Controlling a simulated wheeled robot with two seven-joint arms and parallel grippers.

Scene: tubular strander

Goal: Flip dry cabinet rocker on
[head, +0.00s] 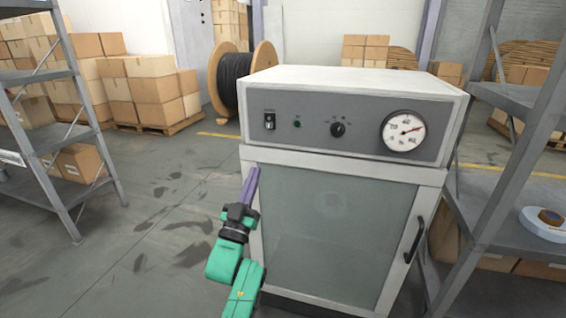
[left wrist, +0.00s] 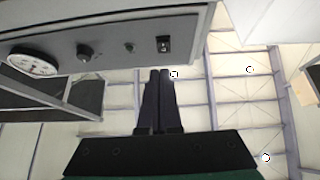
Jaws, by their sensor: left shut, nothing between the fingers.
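The dry cabinet (head: 335,200) stands in front of me, with a grey panel on top and a glass door below. Its rocker (head: 269,121) is a small black switch with a light part, at the left end of the panel; I cannot tell its position. The rocker also shows in the left wrist view (left wrist: 164,44), just beyond the fingertips. My left gripper (head: 252,176) is shut and empty, pointing up in front of the cabinet's left edge, below the rocker and apart from it. It shows in the left wrist view (left wrist: 160,72) too. My right gripper is not in view.
The panel also bears a green lamp (head: 297,124), a black knob (head: 338,129) and a round dial gauge (head: 403,131). The door has a black handle (head: 414,240). Metal shelves stand at left (head: 45,77) and right (head: 500,150). The floor left of the cabinet is clear.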

